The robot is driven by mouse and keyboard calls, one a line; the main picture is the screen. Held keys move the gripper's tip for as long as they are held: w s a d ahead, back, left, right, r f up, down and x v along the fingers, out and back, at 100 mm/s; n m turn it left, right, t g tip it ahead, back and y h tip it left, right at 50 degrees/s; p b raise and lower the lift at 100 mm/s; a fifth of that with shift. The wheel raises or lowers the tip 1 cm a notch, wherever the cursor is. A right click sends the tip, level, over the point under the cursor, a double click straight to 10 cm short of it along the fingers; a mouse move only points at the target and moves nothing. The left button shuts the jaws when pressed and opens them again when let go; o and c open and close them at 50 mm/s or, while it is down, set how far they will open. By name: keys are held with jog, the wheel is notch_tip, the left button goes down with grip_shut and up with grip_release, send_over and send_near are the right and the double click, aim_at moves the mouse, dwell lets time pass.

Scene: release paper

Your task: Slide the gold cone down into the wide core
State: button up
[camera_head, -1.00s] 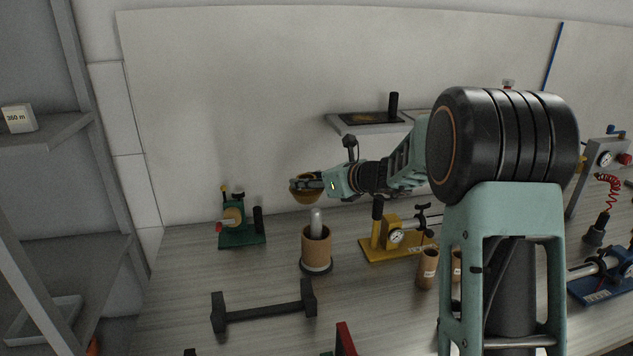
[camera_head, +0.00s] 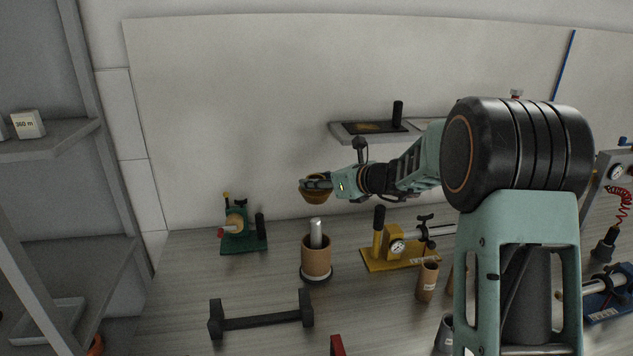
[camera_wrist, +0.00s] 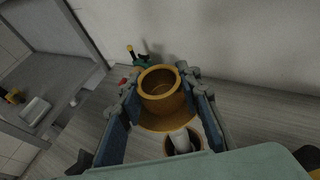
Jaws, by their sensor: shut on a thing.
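The gold cone (camera_head: 315,195) is held in my gripper (camera_head: 317,184) above the bench. In the wrist view, the cone (camera_wrist: 161,88) shows its round open top and sits between the two fingers of my gripper (camera_wrist: 163,98). The wide core (camera_head: 316,258) is a brown cardboard tube standing upright on a dark and white round base, with a grey round-topped post (camera_head: 316,233) rising from its middle. The cone hangs above the core, apart from it. In the wrist view, the core (camera_wrist: 170,148) and post (camera_wrist: 181,141) show partly behind the cone's lower side.
A green fixture (camera_head: 240,238) stands left of the core, and a yellow fixture with a dial (camera_head: 397,247) stands right. A black stand (camera_head: 262,320) lies in front. Smaller brown tubes (camera_head: 427,281) stand at right. A grey wall shelf (camera_head: 347,137) is behind.

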aim_at(320, 233)
jog(key=shift+f, duration=0.1)
notch_tip(320, 233, down, 6)
jog(key=b, duration=0.5)
jog(key=shift+r, duration=0.2)
jog(key=shift+c, duration=0.2)
jog(key=shift+f+b, duration=5)
jog(key=shift+f, duration=0.15)
dwell(0.8)
jog(key=o, duration=1.4)
jog(key=shift+f, duration=0.1)
jog(key=shift+c, duration=0.2)
jog(key=shift+s+d, duration=0.1)
